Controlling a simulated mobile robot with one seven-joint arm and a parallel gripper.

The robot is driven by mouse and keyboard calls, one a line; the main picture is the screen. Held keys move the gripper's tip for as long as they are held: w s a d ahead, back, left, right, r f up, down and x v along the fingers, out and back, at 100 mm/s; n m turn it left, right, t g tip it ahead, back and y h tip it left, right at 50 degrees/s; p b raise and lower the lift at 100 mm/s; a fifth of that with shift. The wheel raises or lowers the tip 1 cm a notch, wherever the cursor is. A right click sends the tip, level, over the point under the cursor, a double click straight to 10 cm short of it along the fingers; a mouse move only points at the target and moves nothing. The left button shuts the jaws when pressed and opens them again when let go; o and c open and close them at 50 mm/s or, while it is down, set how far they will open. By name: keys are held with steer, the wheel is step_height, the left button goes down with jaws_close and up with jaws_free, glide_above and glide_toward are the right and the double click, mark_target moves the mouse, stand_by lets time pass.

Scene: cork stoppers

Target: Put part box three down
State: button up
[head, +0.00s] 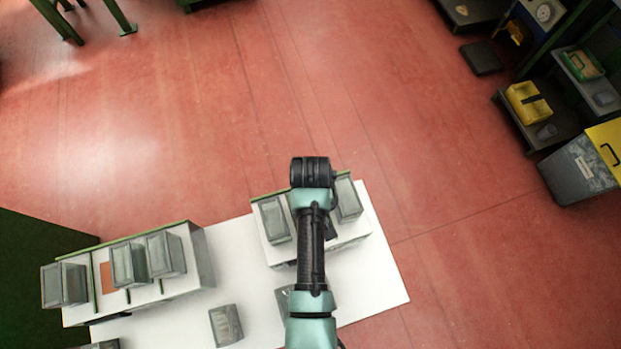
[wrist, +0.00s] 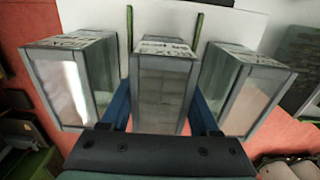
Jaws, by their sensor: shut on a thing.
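My gripper (wrist: 160,108) has its blue fingers on either side of a grey, glassy-sided box (wrist: 162,85), the middle one of three in the wrist view. It is shut on this box. In the head view my arm covers the held box and the fingers. The right-hand white rack (head: 284,252) is below my arm, with a green back edge.
Similar boxes stand left (head: 274,220) and right (head: 347,199) of my arm, close beside the held box. Green dividers (wrist: 130,28) stand between boxes. A left rack (head: 178,288) holds several boxes. A loose box (head: 226,325) lies on the white table (head: 377,298).

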steer(key=shift+f, duration=0.15)
steer(key=o, duration=1.4)
steer(key=shift+o, duration=0.2)
